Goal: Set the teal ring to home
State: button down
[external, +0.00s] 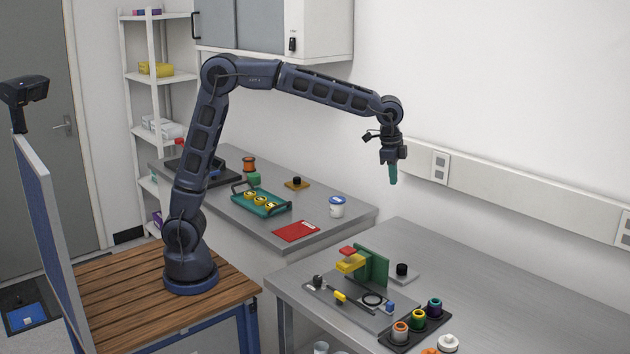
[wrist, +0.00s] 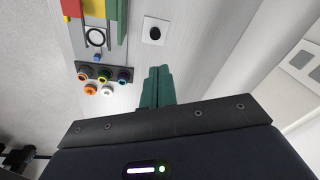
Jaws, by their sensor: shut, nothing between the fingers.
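A ring that looks teal with a purple inside (external: 435,308) sits at the far right end of the black tray (external: 403,347) on the right bench. It also shows in the wrist view (wrist: 124,75), at the right of the row. A green ring with yellow (external: 418,319) and a grey one with orange (external: 400,332) share the tray. My gripper (external: 393,182) has teal fingers and hangs pointing down, high above the benches and well clear of the rings. In the wrist view its fingertips (wrist: 158,70) are together, with nothing between them.
A green upright bracket (external: 374,265) with red and yellow blocks stands behind the tray. A black knob on a plate (external: 402,270) stands behind. The bench's right side is clear.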

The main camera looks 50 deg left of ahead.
jog(key=s+d+f+m, duration=0.1)
jog(key=s+d+f, duration=0.15)
jog(key=d, duration=0.45)
jog(key=s+d+f+m, duration=0.15)
jog(key=d+f, duration=0.25)
jog(key=d, duration=0.4)
jog(key=m+g, duration=0.1)
jog(key=m, duration=0.2)
send_over(436, 304)
notch_tip(436, 304, down, 6)
jog(key=shift+n+y, duration=0.25)
jog(key=shift+y, duration=0.15)
jog(key=shift+f, duration=0.15)
notch_tip(436, 304, down, 14)
jog(key=shift+r, duration=0.1)
